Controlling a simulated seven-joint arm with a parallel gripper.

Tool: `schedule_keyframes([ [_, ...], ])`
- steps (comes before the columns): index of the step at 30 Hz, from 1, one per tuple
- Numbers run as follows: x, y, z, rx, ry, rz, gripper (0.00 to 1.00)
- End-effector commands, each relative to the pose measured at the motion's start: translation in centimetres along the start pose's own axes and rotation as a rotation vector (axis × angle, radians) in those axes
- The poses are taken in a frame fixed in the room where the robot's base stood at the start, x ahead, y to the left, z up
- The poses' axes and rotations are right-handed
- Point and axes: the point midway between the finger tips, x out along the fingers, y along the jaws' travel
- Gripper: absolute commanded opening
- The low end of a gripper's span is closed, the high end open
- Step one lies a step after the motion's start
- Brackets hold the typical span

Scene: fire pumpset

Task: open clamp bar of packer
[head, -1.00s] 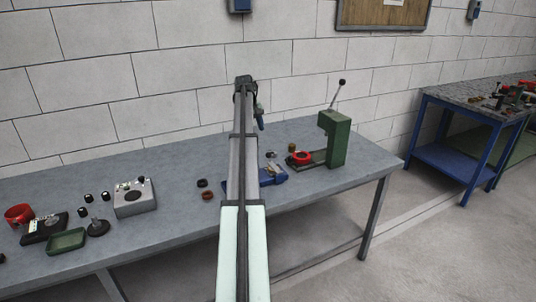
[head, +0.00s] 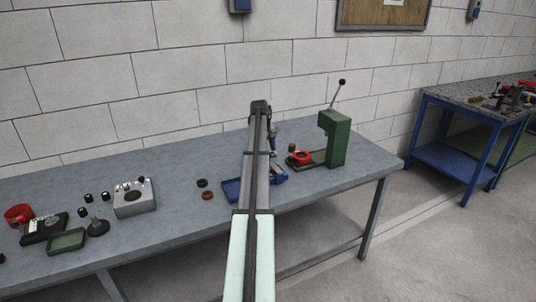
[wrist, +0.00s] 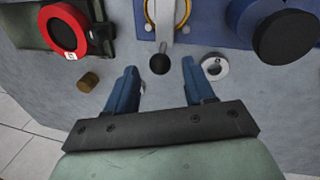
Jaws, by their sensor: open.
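The packer, a blue base (wrist: 215,22) with a yellow ring on it, lies at the top of the wrist view. Its base (head: 232,190) shows partly behind my arm in the head view. A pale metal bar (wrist: 164,22), which looks like the clamp bar, crosses the ring and ends in a black ball knob (wrist: 160,64). My gripper (wrist: 160,72) is open and empty. Its blue fingertips appear on either side of the knob in the wrist view. I cannot tell their height relative to it. My gripper (head: 273,132) is above the bench in the head view.
A green press (head: 335,138) with a red ring (head: 301,158) stands right of the packer. A brass cylinder (wrist: 88,82), a silver ring (wrist: 215,66) and a large black round part (wrist: 285,37) are close by. A grey box (head: 134,197) stands farther left on the bench.

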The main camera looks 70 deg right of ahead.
Motion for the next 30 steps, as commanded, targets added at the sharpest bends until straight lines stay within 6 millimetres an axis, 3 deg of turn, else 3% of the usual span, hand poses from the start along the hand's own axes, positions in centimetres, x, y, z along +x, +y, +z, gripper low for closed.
schedule_keyframes([
  [7, 2.3, 0.0, 0.0, 0.000, 0.000, 0.000, 0.53],
  [19, 2.6, 0.0, 0.0, 0.000, 0.001, 0.000, 0.52],
  [30, 2.6, 0.0, 0.0, 0.000, 0.000, 0.000, 0.17],
])
